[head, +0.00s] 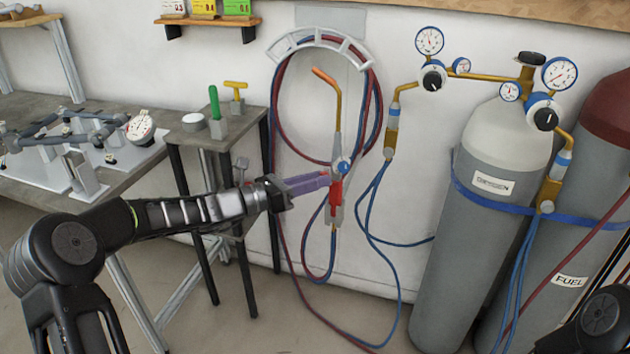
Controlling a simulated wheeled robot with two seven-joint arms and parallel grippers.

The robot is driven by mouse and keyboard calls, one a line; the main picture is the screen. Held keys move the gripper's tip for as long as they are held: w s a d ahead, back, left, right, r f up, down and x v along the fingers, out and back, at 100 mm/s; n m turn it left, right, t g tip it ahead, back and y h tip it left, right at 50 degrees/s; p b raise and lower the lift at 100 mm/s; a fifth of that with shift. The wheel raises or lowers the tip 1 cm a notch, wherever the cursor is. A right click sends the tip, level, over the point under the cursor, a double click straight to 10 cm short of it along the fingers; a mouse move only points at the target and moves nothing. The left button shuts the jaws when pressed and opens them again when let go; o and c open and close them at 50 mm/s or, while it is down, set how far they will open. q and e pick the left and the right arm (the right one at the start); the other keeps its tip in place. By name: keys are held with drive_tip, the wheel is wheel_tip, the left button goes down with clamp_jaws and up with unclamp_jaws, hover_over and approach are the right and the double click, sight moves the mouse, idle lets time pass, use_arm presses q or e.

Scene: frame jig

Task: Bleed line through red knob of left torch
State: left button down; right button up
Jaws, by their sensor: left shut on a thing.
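The torch (337,190) hangs upright against the white wall, with a brass tip bent to the left, a grey body and a red section. A blue knob (344,166) sits on its right side. My left gripper (326,181), with purple fingers, reaches in from the left and is shut at the torch's left side. My right gripper is not in view; only a dark part of my right arm shows at the lower right.
Red and blue hoses (372,240) loop from a wall hanger (318,38) and around the torch. A grey oxygen cylinder (488,200) with gauges and a fuel cylinder (590,210) stand at the right. A small stand (245,125) and a workbench (130,172) with a frame jig are at left.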

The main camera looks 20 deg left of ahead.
use_arm(q)
drive_tip(key=shift+f, duration=0.1)
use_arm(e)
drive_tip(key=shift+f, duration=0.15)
use_arm(q)
drive_tip(key=shift+a+m+b, duration=0.1)
drive_tip(key=shift+m+b, duration=10.4)
drive_tip(key=shift+b, duration=1.55)
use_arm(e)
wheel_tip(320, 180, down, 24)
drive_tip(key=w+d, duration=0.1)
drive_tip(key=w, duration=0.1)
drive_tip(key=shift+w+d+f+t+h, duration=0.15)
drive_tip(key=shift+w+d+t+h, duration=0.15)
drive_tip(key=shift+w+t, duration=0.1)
use_arm(q)
drive_tip(key=c, duration=1.2)
unclamp_jaws()
